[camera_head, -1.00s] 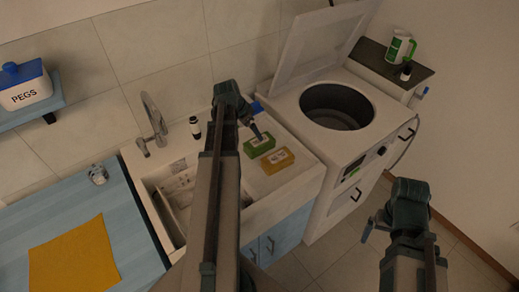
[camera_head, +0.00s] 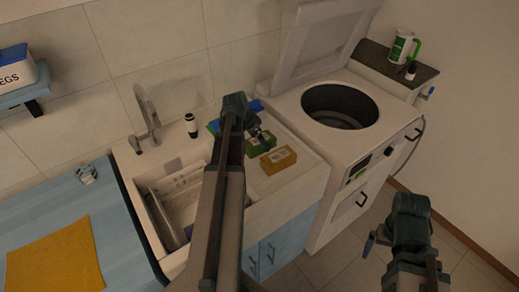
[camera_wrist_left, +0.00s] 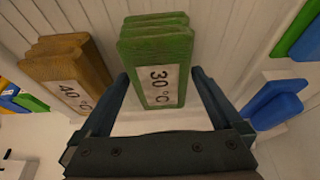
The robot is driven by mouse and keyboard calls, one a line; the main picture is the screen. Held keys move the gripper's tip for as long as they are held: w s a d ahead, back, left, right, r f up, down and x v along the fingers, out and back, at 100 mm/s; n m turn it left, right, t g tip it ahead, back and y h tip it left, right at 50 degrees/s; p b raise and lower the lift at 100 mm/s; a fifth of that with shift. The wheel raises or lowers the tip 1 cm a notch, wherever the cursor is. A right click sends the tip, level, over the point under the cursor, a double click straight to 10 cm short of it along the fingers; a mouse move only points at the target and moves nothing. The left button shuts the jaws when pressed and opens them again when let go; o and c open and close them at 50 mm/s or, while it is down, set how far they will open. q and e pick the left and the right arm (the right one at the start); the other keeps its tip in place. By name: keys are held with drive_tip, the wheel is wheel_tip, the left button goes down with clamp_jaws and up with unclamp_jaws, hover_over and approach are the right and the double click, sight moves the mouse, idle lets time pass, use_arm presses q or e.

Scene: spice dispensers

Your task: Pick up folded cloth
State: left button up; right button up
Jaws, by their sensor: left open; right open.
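A green folded cloth (camera_head: 262,145) with a white label lies on the white top between the sink and the machine. In the left wrist view the green folded cloth (camera_wrist_left: 158,30) carries a "30 °C" label. My left gripper (camera_wrist_left: 160,85) is open, with one finger on each side of it. Whether the fingers touch it I cannot tell. A yellow-brown folded cloth (camera_head: 279,160) lies beside it, and its label reads "40 °C" in the left wrist view (camera_wrist_left: 65,70). My right gripper (camera_head: 369,244) is open and empty, low at the right over the floor.
Blue items (camera_wrist_left: 272,105) lie close to the right finger in the left wrist view. The open-lidded machine (camera_head: 340,105) stands to the right, the sink (camera_head: 180,195) to the left. A flat yellow cloth (camera_head: 55,260) lies on the blue counter (camera_head: 120,215).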

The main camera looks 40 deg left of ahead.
use_arm(q)
drive_tip(key=shift+w+f, duration=0.25)
drive_tip(key=shift+f, duration=0.45)
drive_tip(key=shift+r, duration=0.1)
use_arm(e)
drive_tip(key=shift+f, duration=0.55)
use_arm(q)
drive_tip(key=c, duration=1.4)
drive_tip(key=shift+c, duration=0.2)
drive_tip(key=shift+r, duration=0.1)
use_arm(e)
drive_tip(key=shift+r, duration=0.1)
use_arm(q)
wheel_tip(320, 180, up, 10)
drive_tip(key=p, duration=0.9)
drive_tip(key=shift+p, duration=0.4)
use_arm(e)
wheel_tip(320, 180, up, 10)
